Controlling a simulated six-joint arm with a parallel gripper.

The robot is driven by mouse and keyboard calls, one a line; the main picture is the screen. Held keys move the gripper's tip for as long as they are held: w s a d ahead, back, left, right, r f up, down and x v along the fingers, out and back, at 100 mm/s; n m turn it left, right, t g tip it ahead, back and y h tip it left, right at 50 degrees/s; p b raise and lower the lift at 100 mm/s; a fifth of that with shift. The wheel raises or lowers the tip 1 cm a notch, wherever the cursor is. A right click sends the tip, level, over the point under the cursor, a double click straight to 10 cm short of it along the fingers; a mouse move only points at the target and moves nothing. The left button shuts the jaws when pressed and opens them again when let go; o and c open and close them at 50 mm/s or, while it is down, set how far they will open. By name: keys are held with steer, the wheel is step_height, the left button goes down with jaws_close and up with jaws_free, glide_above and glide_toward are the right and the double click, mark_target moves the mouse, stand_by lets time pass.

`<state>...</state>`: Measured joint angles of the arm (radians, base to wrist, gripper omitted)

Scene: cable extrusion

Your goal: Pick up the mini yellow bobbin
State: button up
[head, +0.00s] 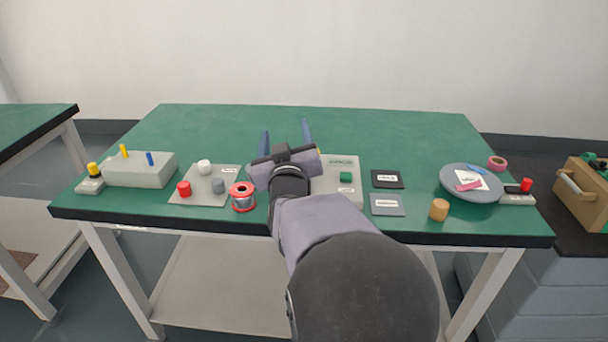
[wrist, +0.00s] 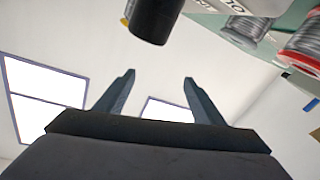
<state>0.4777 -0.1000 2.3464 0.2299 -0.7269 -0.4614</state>
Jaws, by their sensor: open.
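A small amber-yellow cylinder (head: 439,210) stands upright near the front edge of the green table, right of centre. It is the best match for the mini yellow bobbin, though its colour leans to tan. A smaller yellow piece (head: 93,169) sits on a grey block at the far left. My gripper (head: 286,132) is over the middle of the table, well left of the amber cylinder, with its fingers pointing to the far side. In the wrist view my gripper (wrist: 159,76) is open with nothing between the fingers. The arm hides part of the table's middle.
A left tray (head: 222,197) holds red, white and grey cylinders. A red-rimmed spool (head: 243,197) stands beside it. A green piece (head: 346,177) sits on a pale tray. Two dark cards (head: 387,179) and a grey-blue plate (head: 455,193) lie right. The table's rear (head: 400,130) is clear.

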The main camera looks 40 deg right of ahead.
steer(key=shift+m+g+h, duration=0.5)
steer(key=shift+m+h, duration=0.1)
steer(key=shift+m, duration=0.3)
steer(key=s, duration=0.1)
steer(key=s+d+f, duration=0.1)
steer(key=s+f, duration=0.1)
steer(key=shift+s+d, duration=0.25)
steer(key=s+f+m, duration=0.1)
steer(key=s+f+g, duration=0.1)
steer(key=a+f+m, duration=0.1)
steer(key=f, duration=0.1)
steer(key=shift+s+f+m+b, duration=0.1)
steer(key=shift+s+m+b, duration=0.2)
steer(key=shift+s+b, duration=0.1)
steer(key=shift+s+a+f+m, duration=0.1)
steer(key=shift+s+f+m, duration=0.1)
steer(key=shift+f+m, duration=0.15)
steer(key=shift+p+x, duration=0.95)
steer(key=shift+x, duration=0.2)
steer(key=shift+w+d+f, duration=0.15)
steer(key=shift+w+d, duration=0.3)
steer(key=shift+d, duration=0.05)
steer(key=shift+w+d, duration=0.5)
steer(key=shift+c, duration=0.2)
steer(key=c, duration=1.1)
steer(key=shift+c, duration=0.2)
